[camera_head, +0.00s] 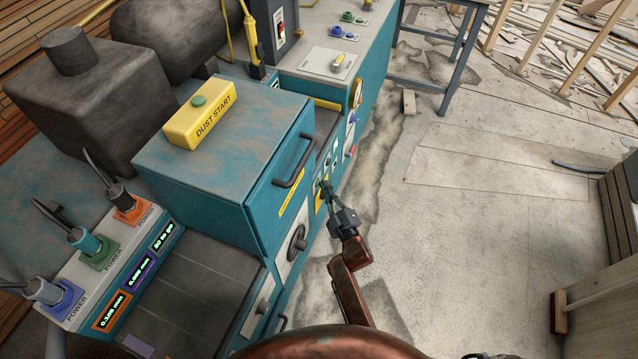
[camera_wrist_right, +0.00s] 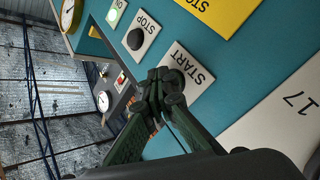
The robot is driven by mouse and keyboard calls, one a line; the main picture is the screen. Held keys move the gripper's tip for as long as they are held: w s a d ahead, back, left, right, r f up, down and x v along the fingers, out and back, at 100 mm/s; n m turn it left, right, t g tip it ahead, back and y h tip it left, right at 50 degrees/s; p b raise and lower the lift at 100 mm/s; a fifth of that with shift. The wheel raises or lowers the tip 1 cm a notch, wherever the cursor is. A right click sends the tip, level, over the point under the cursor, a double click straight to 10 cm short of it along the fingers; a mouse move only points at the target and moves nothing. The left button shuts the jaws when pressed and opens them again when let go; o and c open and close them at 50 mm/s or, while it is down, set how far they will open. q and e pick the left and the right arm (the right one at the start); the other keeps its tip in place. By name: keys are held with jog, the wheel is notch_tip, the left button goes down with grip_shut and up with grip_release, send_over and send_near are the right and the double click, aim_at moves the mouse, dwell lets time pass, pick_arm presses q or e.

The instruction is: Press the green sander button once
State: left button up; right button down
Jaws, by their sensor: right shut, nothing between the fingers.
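My right gripper (camera_head: 326,190) is shut and empty, with its fingertips at the control panel on the teal machine's side. In the right wrist view, the shut fingertips (camera_wrist_right: 165,82) are in front of a white START plate (camera_wrist_right: 196,72). They cover the part of it where a button could sit, so no green button shows there; whether they touch the plate I cannot tell. A black button (camera_wrist_right: 134,39) is on the STOP plate (camera_wrist_right: 146,29) beside it. My left gripper is not in view.
A yellow DUST START box (camera_head: 208,122) with a green button (camera_head: 199,100) stands on the teal cabinet (camera_head: 225,165). A black handle (camera_head: 295,162) sticks out above the panel. A yellow plate (camera_wrist_right: 228,10) and a "17" plate (camera_wrist_right: 285,115) flank START. Concrete floor (camera_head: 470,240) is open to the right.

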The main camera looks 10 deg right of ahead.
jog(key=shift+w+a, duration=0.1)
jog(key=shift+a, duration=0.1)
dwell(0.4)
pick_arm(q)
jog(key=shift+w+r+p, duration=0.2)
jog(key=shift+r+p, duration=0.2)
pick_arm(e)
jog(key=shift+s+d, duration=0.5)
jog(key=shift+d, duration=0.25)
pick_arm(q)
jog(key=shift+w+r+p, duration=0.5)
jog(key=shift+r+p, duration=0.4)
jog(key=shift+p, duration=0.1)
pick_arm(e)
jog(key=s+d, duration=0.2)
jog(key=d, duration=0.2)
jog(key=shift+s+d, duration=0.1)
jog(key=shift+s, duration=0.3)
